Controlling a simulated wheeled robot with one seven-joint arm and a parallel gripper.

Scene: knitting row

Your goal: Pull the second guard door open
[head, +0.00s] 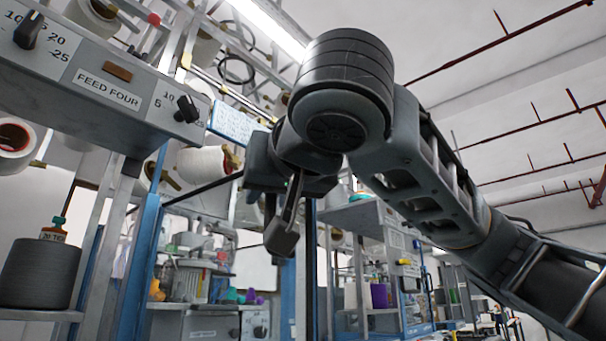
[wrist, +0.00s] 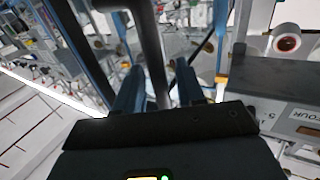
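My gripper (head: 285,222) hangs below my dark wrist in the middle of the head view, in front of blue-edged machine framing. In the wrist view my gripper (wrist: 158,78) has its two dark fingers apart. A grey bent bar (wrist: 152,45), like a door handle, runs down between them, with gaps seemingly on both sides; I cannot tell if it touches either finger. A blue upright (head: 146,250) stands left of my gripper in the head view. I cannot tell which panel is the second guard door; my wrist and arm cover part of that area.
A grey control box labelled FEED FOUR (head: 108,88), with knobs, juts out at upper left; it also shows in the wrist view (wrist: 270,95). More machines (head: 400,270) stand at right behind my arm.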

